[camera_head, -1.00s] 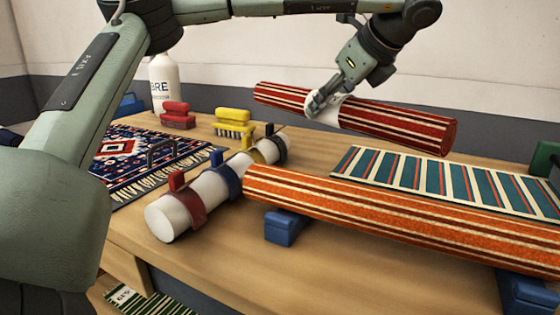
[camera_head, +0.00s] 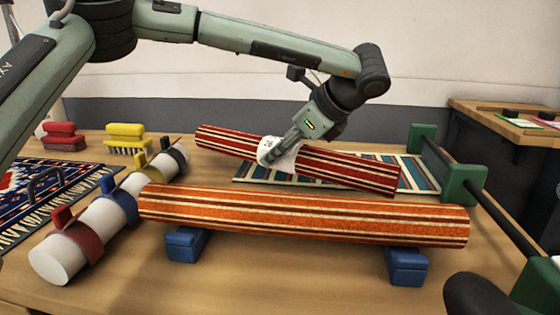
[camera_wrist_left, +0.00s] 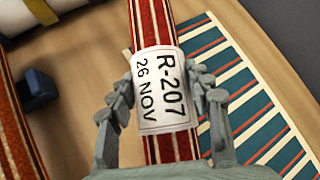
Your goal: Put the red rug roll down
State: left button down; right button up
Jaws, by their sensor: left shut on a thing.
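The red rug roll (camera_head: 345,167), red with cream and dark stripes, is held crosswise near its middle by my left gripper (camera_head: 280,150). The jaws are shut on it at a white label (camera_wrist_left: 158,90) reading "R-207 26 NOV", with a finger on each side in the left wrist view. In the head view, the roll is behind the orange rug roll (camera_head: 300,214) and overlaps the flat teal striped rug (camera_head: 416,172). Its right end is lower in the picture than its left. Whether it touches anything beneath is unclear. My right gripper is out of view.
The orange roll rests on blue blocks (camera_head: 408,266). A white tube (camera_head: 100,217) with coloured clamps lies to the left. Green brackets (camera_head: 464,184) hold a dark bar on the right. Red (camera_head: 62,137) and yellow (camera_head: 126,137) brushes stand at the back left.

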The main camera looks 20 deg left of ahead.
aim_at(280, 162)
pick_arm(q)
notch_tip(280, 162, down, 2)
jog(key=shift+f, duration=0.6)
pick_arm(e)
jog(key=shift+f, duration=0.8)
pick_arm(q)
jog(key=c, duration=0.8)
grip_release()
jog(key=shift+o, duration=0.5)
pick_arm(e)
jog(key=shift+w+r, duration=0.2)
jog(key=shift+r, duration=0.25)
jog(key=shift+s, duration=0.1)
pick_arm(q)
jog(key=shift+p, duration=0.3)
